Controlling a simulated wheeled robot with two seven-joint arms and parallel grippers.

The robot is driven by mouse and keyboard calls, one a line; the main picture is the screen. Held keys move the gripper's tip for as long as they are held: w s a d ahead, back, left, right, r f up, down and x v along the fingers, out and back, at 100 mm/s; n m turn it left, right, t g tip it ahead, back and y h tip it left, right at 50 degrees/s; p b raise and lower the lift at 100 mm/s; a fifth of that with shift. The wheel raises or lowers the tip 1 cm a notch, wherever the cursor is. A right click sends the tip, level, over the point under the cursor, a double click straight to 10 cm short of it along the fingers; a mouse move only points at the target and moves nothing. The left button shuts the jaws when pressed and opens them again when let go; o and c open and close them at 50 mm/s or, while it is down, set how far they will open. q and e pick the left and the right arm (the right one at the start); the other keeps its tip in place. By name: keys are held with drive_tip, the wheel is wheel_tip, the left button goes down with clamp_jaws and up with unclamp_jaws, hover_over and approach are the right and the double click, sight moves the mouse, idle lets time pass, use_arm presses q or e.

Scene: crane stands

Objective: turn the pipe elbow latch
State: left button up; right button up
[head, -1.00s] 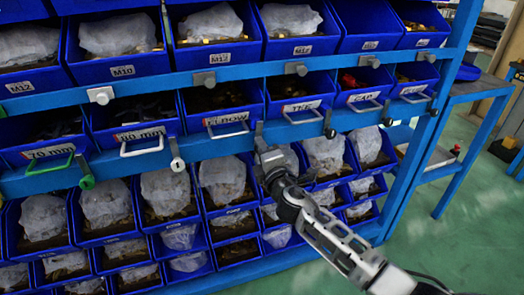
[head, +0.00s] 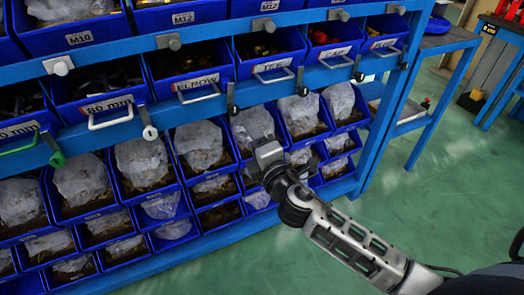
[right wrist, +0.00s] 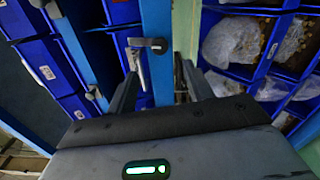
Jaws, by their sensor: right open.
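The elbow bin (head: 196,84) is a blue drawer with a white label and a grey bar handle, in the middle row of the rack. A dark latch (head: 232,110) hangs upright on the blue rail at the bin's right side. My right gripper (head: 264,148) is below and right of this latch, apart from it, in front of the lower bins. In the right wrist view my right gripper (right wrist: 158,78) is open and empty. A dark latch (right wrist: 148,44) shows beyond its fingers on the blue rail; I cannot tell for certain which one. My left gripper is out of view.
A white latch (head: 150,131) and a green latch (head: 57,157) hang further left on the same rail. Bar handles stick out from neighbouring drawers. Bagged parts fill the lower bins (head: 142,160). Open green floor (head: 420,190) lies to the right, beside a blue table (head: 440,50).

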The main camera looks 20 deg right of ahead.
drive_tip(key=shift+s+d, duration=0.1)
drive_tip(key=shift+s, duration=2.25)
drive_tip(key=s+a+f+m+g+y+p, duration=0.1)
drive_tip(key=s+a+f+m+g, duration=0.1)
drive_tip(key=s+f+m, duration=0.4)
drive_tip(key=s+a+f+m+g+y, duration=0.2)
drive_tip(key=s+f+m+g, duration=0.3)
drive_tip(key=s+m, duration=0.5)
drive_tip(key=shift+s+a+f+m+p, duration=0.25)
drive_tip(key=shift+a+f+m+p, duration=0.25)
drive_tip(key=shift+m, duration=0.4)
